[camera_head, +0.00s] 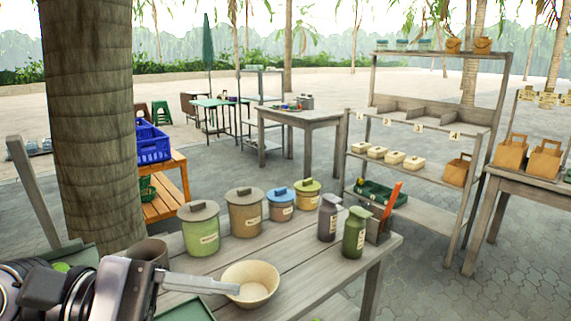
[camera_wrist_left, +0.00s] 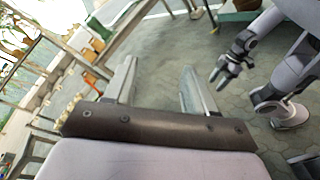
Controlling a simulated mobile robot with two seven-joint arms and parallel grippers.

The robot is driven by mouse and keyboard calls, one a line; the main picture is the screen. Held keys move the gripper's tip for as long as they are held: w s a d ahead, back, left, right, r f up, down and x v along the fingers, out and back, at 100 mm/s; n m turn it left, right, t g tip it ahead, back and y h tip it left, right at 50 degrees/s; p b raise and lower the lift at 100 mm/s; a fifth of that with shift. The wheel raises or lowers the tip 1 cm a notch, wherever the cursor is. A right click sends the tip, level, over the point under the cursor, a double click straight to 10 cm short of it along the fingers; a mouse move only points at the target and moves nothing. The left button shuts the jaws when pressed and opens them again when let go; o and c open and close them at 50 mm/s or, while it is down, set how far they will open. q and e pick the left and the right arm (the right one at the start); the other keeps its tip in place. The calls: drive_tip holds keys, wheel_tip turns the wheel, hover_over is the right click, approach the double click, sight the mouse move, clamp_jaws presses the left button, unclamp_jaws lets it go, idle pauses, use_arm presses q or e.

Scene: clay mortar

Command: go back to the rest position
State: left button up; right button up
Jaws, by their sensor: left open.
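My left gripper (camera_head: 228,288) comes in at the lower left of the head view, with its fingers pointing right over the table's near edge. Its fingertips overlap the left rim of a cream bowl (camera_head: 262,290) in the picture; I cannot tell whether they touch it. In the left wrist view my left gripper (camera_wrist_left: 158,70) has its two fingers spread, with only paving seen between them. My right gripper (camera_wrist_left: 226,70) shows in the left wrist view, hanging from my right arm; its jaws are too small to judge. It is not in the head view.
A shelf unit (camera_head: 425,175) stands behind. Paving right of the table is clear.

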use_arm(q)
drive_tip(key=w+a+r+n+t+h, duration=0.25)
drive_tip(key=n+t, duration=0.35)
drive_tip(key=n, duration=0.4)
drive_tip(key=w+a+r+n+t+h, duration=0.15)
drive_tip(key=r+n+t, duration=0.25)
drive_tip(key=n+t, duration=0.45)
drive_tip(key=w+a+f+n+t+y, duration=0.35)
drive_tip(key=n+t+y, duration=0.35)
drive_tip(key=n, duration=0.8)
drive_tip(key=w+a+f+n+g+y, duration=0.1)
drive_tip(key=a+f+n+g+y, duration=0.6)
drive_tip(key=f+n+y, duration=0.85)
drive_tip(key=s+f+n+g+h, duration=0.3)
drive_tip(key=s+f+n+g, duration=0.9)
drive_tip(key=s+f, duration=0.7)
drive_tip(key=w+d+f+m+t+h+p, duration=0.1)
drive_tip(key=w+d+f+t+p, duration=0.1)
drive_tip(key=w+f+t+p, duration=0.2)
drive_tip(key=shift+w+d+t+h+p, duration=0.35)
drive_tip(key=shift+w+t+p, duration=0.4)
drive_tip(key=shift+w+t, duration=0.5)
